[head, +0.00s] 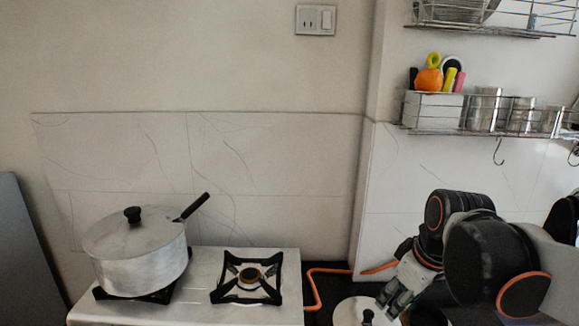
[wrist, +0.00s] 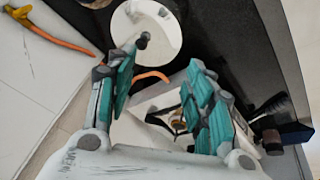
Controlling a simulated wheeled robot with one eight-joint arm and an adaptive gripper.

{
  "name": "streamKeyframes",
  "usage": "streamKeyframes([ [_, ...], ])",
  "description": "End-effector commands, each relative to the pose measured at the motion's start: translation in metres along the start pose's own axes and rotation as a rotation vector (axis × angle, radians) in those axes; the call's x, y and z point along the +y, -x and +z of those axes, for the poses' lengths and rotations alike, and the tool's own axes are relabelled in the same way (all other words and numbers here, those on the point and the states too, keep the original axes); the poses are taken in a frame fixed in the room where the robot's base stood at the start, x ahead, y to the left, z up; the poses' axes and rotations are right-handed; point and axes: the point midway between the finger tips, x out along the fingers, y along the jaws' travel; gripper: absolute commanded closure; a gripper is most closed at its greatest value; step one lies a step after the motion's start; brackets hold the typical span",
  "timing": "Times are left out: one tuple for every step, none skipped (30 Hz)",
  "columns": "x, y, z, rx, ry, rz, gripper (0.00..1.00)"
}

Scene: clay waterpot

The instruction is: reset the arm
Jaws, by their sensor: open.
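My gripper (head: 390,297) is at the lower right of the head view, bent down over the dark counter beside the stove. In the wrist view its two teal-and-grey fingers (wrist: 160,66) stand apart with nothing held between them. A white round lid (head: 349,309) with a dark knob lies just left of the gripper in the head view. The lid also shows in the wrist view (wrist: 153,45), beyond the fingertips; a finger overlaps its edge.
A lidded metal pot (head: 140,259) sits on the left burner of the white stove (head: 205,262); its handle points up right. The right burner (head: 249,276) is empty. An orange hose (head: 314,290) runs along the counter. A wire shelf (head: 480,131) holds containers above my arm.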

Motion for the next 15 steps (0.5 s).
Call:
streamKeyframes([
  [-0.009, 0.006, 0.009, 0.018, -0.052, 0.020, 0.52],
  [-0.012, 0.009, 0.014, 0.029, -0.087, 0.031, 0.52],
  [-0.017, 0.012, 0.020, 0.046, -0.133, 0.045, 0.52],
  [-0.021, 0.015, 0.025, 0.059, -0.167, 0.055, 0.52],
  [-0.025, 0.017, 0.029, 0.073, -0.202, 0.065, 0.52],
  [-0.030, 0.019, 0.035, 0.092, -0.248, 0.077, 0.52],
  [-0.033, 0.021, 0.040, 0.106, -0.282, 0.085, 0.52],
  [-0.037, 0.022, 0.044, 0.121, -0.316, 0.093, 0.52],
  [-0.041, 0.023, 0.050, 0.140, -0.360, 0.102, 0.52],
  [-0.044, 0.024, 0.054, 0.155, -0.391, 0.109, 0.52],
  [-0.047, 0.024, 0.058, 0.169, -0.421, 0.114, 0.52],
  [-0.051, 0.025, 0.063, 0.187, -0.457, 0.120, 0.52],
  [-0.053, 0.025, 0.066, 0.199, -0.482, 0.123, 0.52],
  [-0.055, 0.025, 0.068, 0.211, -0.505, 0.127, 0.52],
  [-0.058, 0.024, 0.072, 0.224, -0.531, 0.130, 0.52],
])
